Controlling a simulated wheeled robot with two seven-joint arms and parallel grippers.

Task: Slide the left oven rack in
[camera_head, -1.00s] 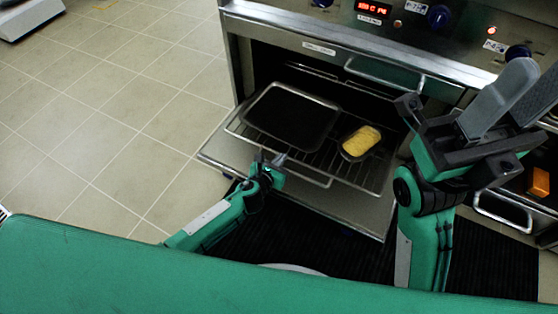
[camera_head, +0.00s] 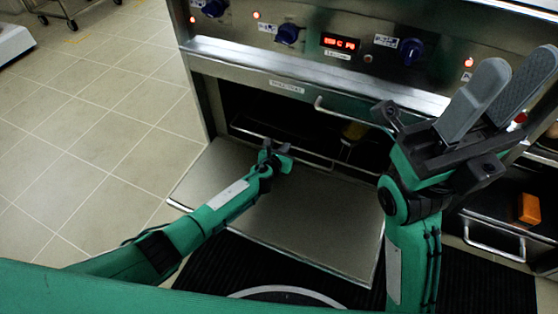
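The left oven rack is mostly inside the dark left oven, above the lowered steel door (camera_head: 310,222). Its front bar (camera_head: 318,161) shows at the oven mouth. My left gripper (camera_head: 277,152) is at the rack's front edge, over the inner part of the door. It is too small to tell whether its fingers are open or touch the bar. My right gripper (camera_head: 514,78) is raised at the right, its two grey fingers apart and empty, away from the rack.
The control panel with blue knobs (camera_head: 411,51) runs above the oven. A second opening at the right holds an orange block (camera_head: 529,208) near a pulled-out handle (camera_head: 494,245). A dark mat (camera_head: 215,270) lies below the door.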

